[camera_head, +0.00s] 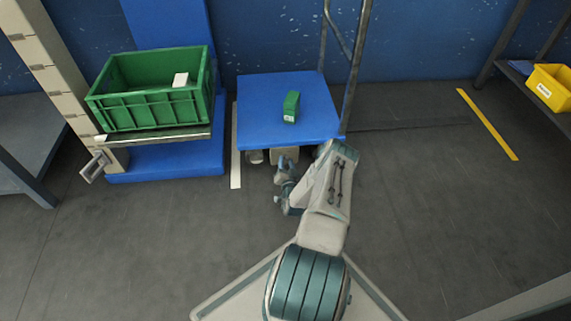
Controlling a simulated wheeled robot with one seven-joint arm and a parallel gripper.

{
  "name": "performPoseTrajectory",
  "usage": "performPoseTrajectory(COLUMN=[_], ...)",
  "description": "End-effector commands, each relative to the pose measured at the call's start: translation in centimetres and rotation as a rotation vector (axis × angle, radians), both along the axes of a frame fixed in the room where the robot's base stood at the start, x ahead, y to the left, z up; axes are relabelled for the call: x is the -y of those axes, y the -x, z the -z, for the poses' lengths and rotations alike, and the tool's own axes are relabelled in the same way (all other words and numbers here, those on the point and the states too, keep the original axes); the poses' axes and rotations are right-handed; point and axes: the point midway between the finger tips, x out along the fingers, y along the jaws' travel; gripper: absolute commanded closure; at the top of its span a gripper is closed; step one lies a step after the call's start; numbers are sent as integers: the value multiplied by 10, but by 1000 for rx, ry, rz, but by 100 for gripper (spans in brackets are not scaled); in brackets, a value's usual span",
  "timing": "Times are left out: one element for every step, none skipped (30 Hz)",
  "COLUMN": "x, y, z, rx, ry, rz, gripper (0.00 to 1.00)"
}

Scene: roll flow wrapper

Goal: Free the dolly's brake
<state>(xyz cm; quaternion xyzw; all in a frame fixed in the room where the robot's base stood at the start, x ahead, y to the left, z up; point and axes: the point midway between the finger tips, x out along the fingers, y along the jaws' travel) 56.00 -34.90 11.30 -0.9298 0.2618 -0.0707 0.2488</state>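The dolly (260,105) has a flat blue deck and a metal push handle (352,65) at its right side. A dark caster (254,157) shows under its front left edge. My arm reaches forward, and my gripper (284,172) is low in front of the dolly's front edge. The gripper is small and partly hidden by my wrist, so I cannot tell whether its fingers are open or touching anything. I cannot make out the brake; it may be hidden by the deck or my arm.
A yellow bin (551,88) is at far right. The right floor is clear.

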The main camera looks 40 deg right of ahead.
Motion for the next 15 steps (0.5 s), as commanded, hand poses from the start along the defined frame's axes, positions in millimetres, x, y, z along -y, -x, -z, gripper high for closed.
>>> performPoseTrajectory(x=[0, -1, -1, -1, -1, -1, -1, -1, -1, 0, 0, 0, 0, 0, 0], y=[0, 0, 0, 0, 0, 0, 0, 0, 0, 0, 0, 0, 0, 0, 0], z=[0, 0, 0, 0, 0, 0, 0, 0, 0, 0, 0, 0, 0, 0, 0], rx=[0, 0, -1, -1, 0, -1, 0, -1, -1, 0, 0, -1, -2, -4, -6], ry=[0, 0, 0, 0, 0, 0, 0, 0, 0, 0, 0, 1, 2, 5, 9], rz=[0, 0, 0, 0, 0, 0, 0, 0, 0, 0, 1, 1, 1, 1, 0], gripper=[66, 66, 72, 80, 89, 100, 100, 100, 100, 100, 100, 100, 100, 100, 100])
